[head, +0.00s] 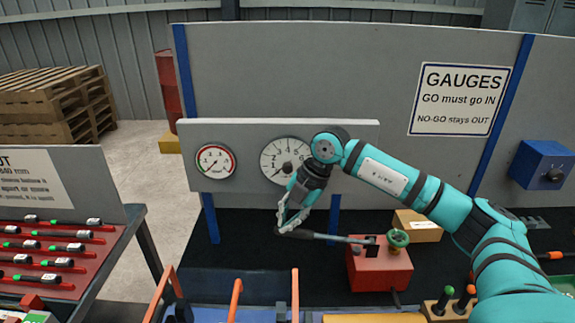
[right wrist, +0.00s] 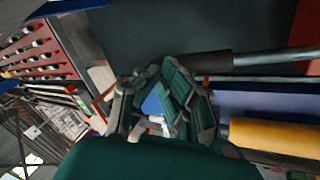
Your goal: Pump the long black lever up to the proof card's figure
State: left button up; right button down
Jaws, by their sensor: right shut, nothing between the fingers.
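The long black lever (head: 325,237) reaches left, nearly level, from the red pump (head: 378,270), which has a green handwheel (head: 398,239). My right gripper (head: 287,222) is shut and empty at the lever's free end; whether it touches the lever I cannot tell. In the right wrist view the lever's dark grip (right wrist: 205,66) lies just beyond my closed fingers (right wrist: 178,108). A large white dial (head: 277,163) is partly hidden by my right arm. A small gauge with a red arc (head: 215,161) hangs left of it. I cannot make out a proof card.
A tan box (head: 417,226) with a white label sits behind the pump. A red rack (head: 45,258) of gauges stands at the left. Orange upright handles (head: 236,298) line the near edge. The black bench top left of the pump is largely clear.

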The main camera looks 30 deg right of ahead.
aim_at(285, 233)
jog(key=shift+f, duration=0.1)
jog(key=shift+a+f+b, duration=0.1)
jog(key=shift+f+b, duration=0.25)
jog(key=shift+f, duration=0.25)
jog(key=shift+w+a+f+b, duration=0.1)
jog(key=shift+f+b, duration=0.3)
jog(key=shift+f, duration=0.25)
jog(key=shift+f+b, duration=0.45)
jog(key=shift+f, duration=0.3)
jog(key=p+v, duration=0.2)
jog(key=v, duration=0.1)
jog(key=a+p+v, duration=0.1)
jog(key=p+v, duration=0.2)
jog(key=v, duration=0.1)
jog(key=p+v, duration=0.3)
jog(key=v, duration=0.1)
jog(key=shift+w+a+r, duration=0.2)
jog(key=shift+w+r, duration=0.15)
jog(key=shift+r, duration=0.2)
jog(key=shift+f, duration=0.15)
